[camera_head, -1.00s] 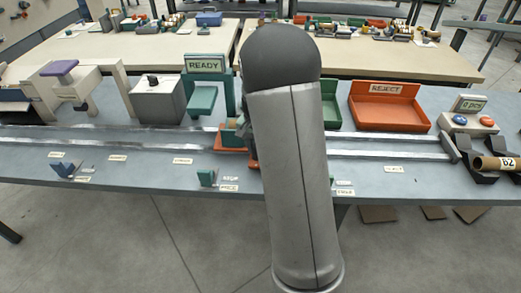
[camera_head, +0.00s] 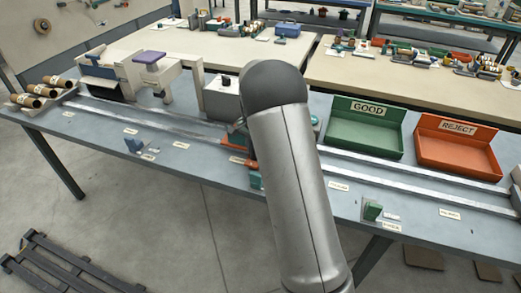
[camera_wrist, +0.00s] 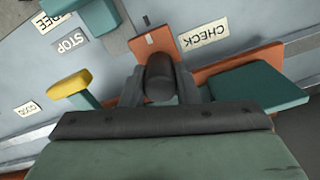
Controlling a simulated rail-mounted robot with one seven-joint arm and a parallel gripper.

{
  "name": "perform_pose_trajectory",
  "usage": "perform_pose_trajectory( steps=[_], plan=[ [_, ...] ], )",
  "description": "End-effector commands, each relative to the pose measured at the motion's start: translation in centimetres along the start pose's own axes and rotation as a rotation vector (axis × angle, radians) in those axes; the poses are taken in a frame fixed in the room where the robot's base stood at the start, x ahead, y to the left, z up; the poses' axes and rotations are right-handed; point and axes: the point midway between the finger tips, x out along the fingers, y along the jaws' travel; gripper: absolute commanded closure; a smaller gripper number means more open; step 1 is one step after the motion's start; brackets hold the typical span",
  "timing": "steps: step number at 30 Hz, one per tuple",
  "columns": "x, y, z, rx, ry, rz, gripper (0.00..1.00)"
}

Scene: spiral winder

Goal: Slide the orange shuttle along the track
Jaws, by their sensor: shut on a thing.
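The orange shuttle (camera_head: 236,143) sits on the track (camera_head: 360,166) in front of the grey box, mostly hidden behind my arm in the head view. In the wrist view its orange body (camera_wrist: 240,60) shows behind a teal pad (camera_wrist: 258,92), and an orange tab (camera_wrist: 152,40) points toward the CHECK label. My gripper (camera_wrist: 160,84) is shut on a dark rounded knob (camera_wrist: 160,72), which appears to belong to the shuttle. In the head view my arm hides the gripper.
A grey box (camera_head: 222,98) stands behind the track. Green GOOD (camera_head: 367,142) and orange REJECT (camera_head: 455,160) trays stand behind it on the right. Cardboard tubes (camera_head: 38,92) lie at the left end. A yellow-topped teal lever (camera_wrist: 68,84) is near the gripper.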

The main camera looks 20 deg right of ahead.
Motion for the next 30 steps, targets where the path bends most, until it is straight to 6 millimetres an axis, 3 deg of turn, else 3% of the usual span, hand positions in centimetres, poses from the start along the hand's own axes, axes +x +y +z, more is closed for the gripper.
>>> perform_pose_trajectory(
  steps=[11,12,14,15,24,30],
  plan=[
    [-0.2,-0.2,-0.2,0.003,0.006,-0.003,1.00],
    [-0.2,-0.2,-0.2,0.003,0.006,-0.003,0.70],
    [-0.2,-0.2,-0.2,0.003,0.006,-0.003,0.53],
    [-0.2,-0.1,-0.2,0.003,0.005,-0.003,0.51],
    [-0.3,-0.2,-0.1,0.002,0.003,-0.002,0.51],
    [-2.8,-0.2,-0.1,0.001,0.004,-0.004,0.51]
  ],
)
